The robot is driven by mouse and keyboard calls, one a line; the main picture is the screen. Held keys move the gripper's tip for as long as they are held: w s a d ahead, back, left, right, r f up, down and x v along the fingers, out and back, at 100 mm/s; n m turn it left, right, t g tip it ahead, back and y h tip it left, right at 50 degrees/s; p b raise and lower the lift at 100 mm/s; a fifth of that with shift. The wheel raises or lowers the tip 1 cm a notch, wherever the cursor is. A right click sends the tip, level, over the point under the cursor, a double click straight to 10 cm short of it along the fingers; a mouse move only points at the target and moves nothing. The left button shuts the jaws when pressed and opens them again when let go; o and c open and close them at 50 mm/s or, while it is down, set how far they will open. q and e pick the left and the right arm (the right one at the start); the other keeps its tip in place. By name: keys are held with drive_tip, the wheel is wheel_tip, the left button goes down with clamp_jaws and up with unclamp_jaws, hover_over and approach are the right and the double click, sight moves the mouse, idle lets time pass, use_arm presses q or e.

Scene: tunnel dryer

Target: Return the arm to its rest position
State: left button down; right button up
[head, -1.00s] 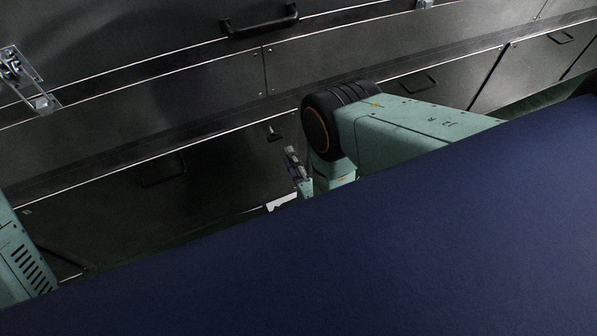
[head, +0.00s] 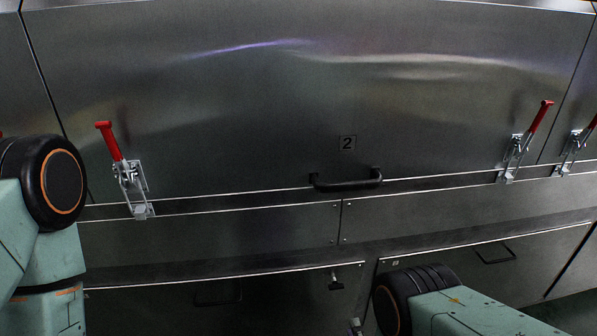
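My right arm (head: 455,308) shows at the bottom right, with a black round joint at its end. Only a small grey piece of my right gripper (head: 356,326) shows beside that joint at the bottom edge. Its fingers are cut off by the frame, so whether it is open or shut does not show. My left arm (head: 45,260) is at the left edge, with a large black joint. My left gripper is outside the picture.
A dark metal panel marked 2 (head: 250,110) fills the back, with a black handle (head: 347,182) at its lower edge. Latches with red levers stand at its left (head: 128,178) and right (head: 520,148). Lower drawer-like panels (head: 190,302) run below.

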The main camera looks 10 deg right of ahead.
drive_tip(key=s+d+r+n+g+p, duration=0.1)
drive_tip(key=s+r+n+g, duration=0.1)
drive_tip(key=s+n+g, duration=0.3)
drive_tip(key=s+d+r+n+g+p, duration=0.2)
drive_tip(key=s+n+g, duration=0.4)
drive_tip(key=s, duration=0.6)
drive_tip(key=s+d+r+n+g+p, duration=0.2)
drive_tip(key=s+n+g, duration=0.4)
drive_tip(key=s, duration=0.3)
drive_tip(key=shift+r+g, duration=0.4)
drive_tip(key=shift+r, duration=0.3)
drive_tip(key=shift+w+a+h, duration=0.15)
drive_tip(key=shift+h, duration=0.15)
